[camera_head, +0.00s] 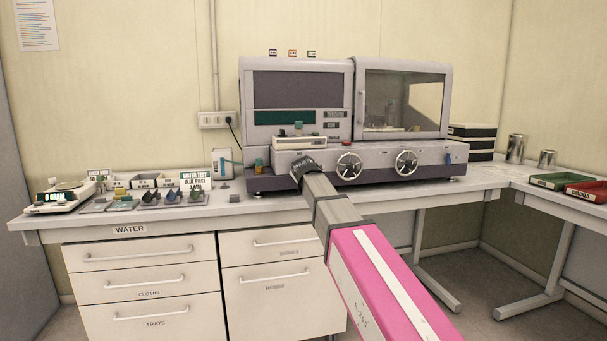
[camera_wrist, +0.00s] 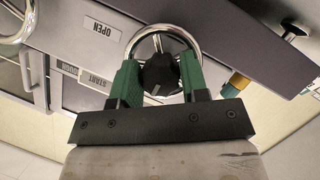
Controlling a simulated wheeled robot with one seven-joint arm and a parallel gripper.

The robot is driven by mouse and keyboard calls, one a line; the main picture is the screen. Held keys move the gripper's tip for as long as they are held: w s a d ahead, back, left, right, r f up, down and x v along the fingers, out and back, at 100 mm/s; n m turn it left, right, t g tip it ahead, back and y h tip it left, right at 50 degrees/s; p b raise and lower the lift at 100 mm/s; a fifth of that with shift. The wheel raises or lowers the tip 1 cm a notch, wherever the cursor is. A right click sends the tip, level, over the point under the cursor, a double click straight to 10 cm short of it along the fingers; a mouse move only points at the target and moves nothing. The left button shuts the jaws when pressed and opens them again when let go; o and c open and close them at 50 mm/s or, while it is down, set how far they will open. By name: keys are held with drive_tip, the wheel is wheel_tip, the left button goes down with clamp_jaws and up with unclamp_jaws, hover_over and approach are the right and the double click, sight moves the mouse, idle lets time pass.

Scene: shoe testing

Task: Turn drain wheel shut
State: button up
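In the wrist view, a chrome wheel (camera_wrist: 167,30) with a black hub (camera_wrist: 160,74) sits on the grey machine front. My gripper (camera_wrist: 161,82) has its two green fingers apart, one on each side of the hub and by the wheel's rim. I cannot tell whether they press on it. In the head view, my gripper (camera_head: 304,166) is at the left end of the machine's lower front and hides most of this wheel. Two more chrome wheels, a middle one (camera_head: 349,165) and a right one (camera_head: 405,162), are uncovered. No drain label is readable.
The grey machine (camera_head: 380,152) stands on a white bench (camera_head: 465,184). An orange-topped part (camera_head: 259,165) is left of my gripper. Sample holders and a scale (camera_head: 60,198) fill the bench's left side. Green (camera_head: 552,181) and red (camera_head: 587,191) trays are at right.

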drive_tip(key=o, duration=0.3)
drive_tip(key=shift+s, duration=0.1)
drive_tip(key=v, duration=1)
drive_tip(key=shift+s+r, duration=0.15)
drive_tip(key=shift+s, duration=0.15)
drive_tip(key=s+d+f+m+g+h, duration=0.15)
drive_tip(key=d+f, duration=0.25)
drive_tip(key=f, duration=0.5)
drive_tip(key=s+d+f+m+g, duration=0.1)
drive_tip(key=s+d+f+g, duration=0.3)
drive_tip(key=f, duration=0.6)
drive_tip(key=d+f+m+g, duration=0.1)
drive_tip(key=d+f+m, duration=0.1)
drive_tip(key=d+f, duration=0.5)
drive_tip(key=s+d+f+m+g, duration=0.1)
drive_tip(key=s+d+f+g, duration=0.3)
drive_tip(key=s+f, duration=0.5)
drive_tip(key=s+d+f+m+g, duration=0.2)
drive_tip(key=s+d+f+g, duration=0.2)
drive_tip(key=s+f, duration=0.5)
wheel_tip(320, 180, down, 5)
drive_tip(key=shift+r+y, duration=0.1)
drive_tip(key=shift+y, duration=0.25)
